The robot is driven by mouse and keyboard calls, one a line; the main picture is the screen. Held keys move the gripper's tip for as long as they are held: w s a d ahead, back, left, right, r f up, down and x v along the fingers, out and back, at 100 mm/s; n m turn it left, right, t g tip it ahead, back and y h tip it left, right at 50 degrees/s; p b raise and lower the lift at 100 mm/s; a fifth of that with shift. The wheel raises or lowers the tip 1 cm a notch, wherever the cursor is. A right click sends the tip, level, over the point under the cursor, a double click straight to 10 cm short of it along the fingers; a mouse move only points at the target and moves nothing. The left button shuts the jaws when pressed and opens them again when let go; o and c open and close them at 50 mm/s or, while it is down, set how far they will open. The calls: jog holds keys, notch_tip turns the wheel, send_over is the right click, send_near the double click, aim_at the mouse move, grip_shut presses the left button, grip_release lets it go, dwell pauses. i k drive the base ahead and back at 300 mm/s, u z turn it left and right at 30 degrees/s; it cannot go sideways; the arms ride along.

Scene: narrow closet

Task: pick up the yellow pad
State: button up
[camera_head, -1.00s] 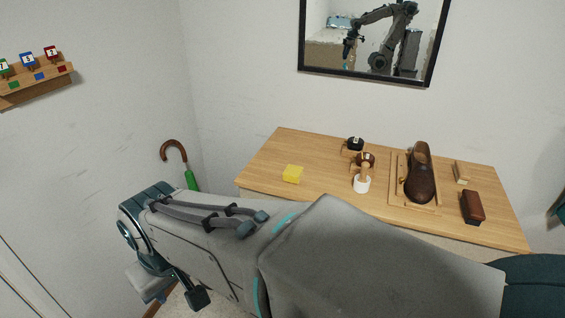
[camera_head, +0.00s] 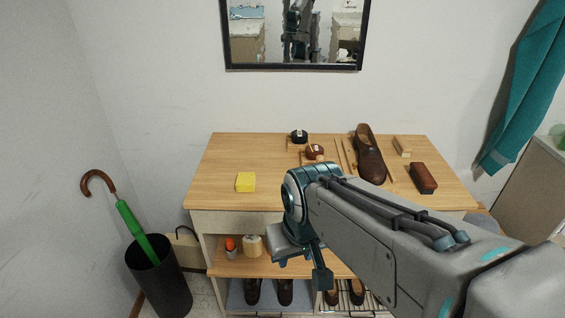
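The yellow pad (camera_head: 245,182) is a small block lying on the left part of the wooden table top (camera_head: 225,155), near its front edge. My gripper (camera_head: 300,268) hangs in front of the table, lower than the pad in the picture and to its right, apart from it. One dark finger shows below the wrist. I cannot make out both fingertips or the gap between them. The pad is in full view and nothing covers it.
A shelf below holds several items. A bin (camera_head: 160,285) with a green umbrella (camera_head: 135,228) stands left. The table around the pad is clear.

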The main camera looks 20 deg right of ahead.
aim_at(245, 182)
jog(key=z, duration=0.8)
jog(key=i, duration=0.8)
jog(key=u, duration=1.65)
